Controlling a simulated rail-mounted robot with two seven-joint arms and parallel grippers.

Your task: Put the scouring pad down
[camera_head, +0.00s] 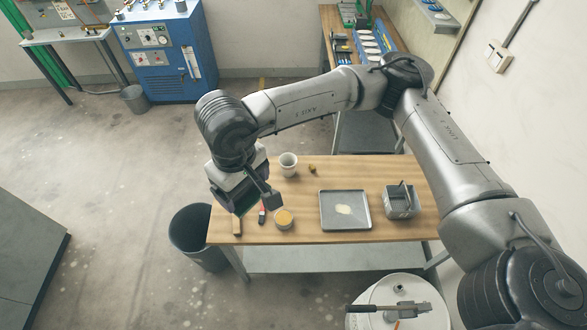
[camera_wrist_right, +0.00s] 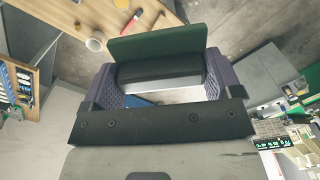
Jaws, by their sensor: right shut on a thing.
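The scouring pad (camera_wrist_right: 160,42) is a dark green slab with a black part beneath it, held between the purple-grey fingers of my right gripper (camera_wrist_right: 160,80). In the head view my right gripper (camera_head: 242,194) hangs over the left end of the wooden table (camera_head: 320,177). There the pad is mostly hidden by the gripper; only a little dark green shows. I cannot tell the exact height above the table. My left gripper is not in view.
A dark bin (camera_head: 190,238) stands left of the table.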

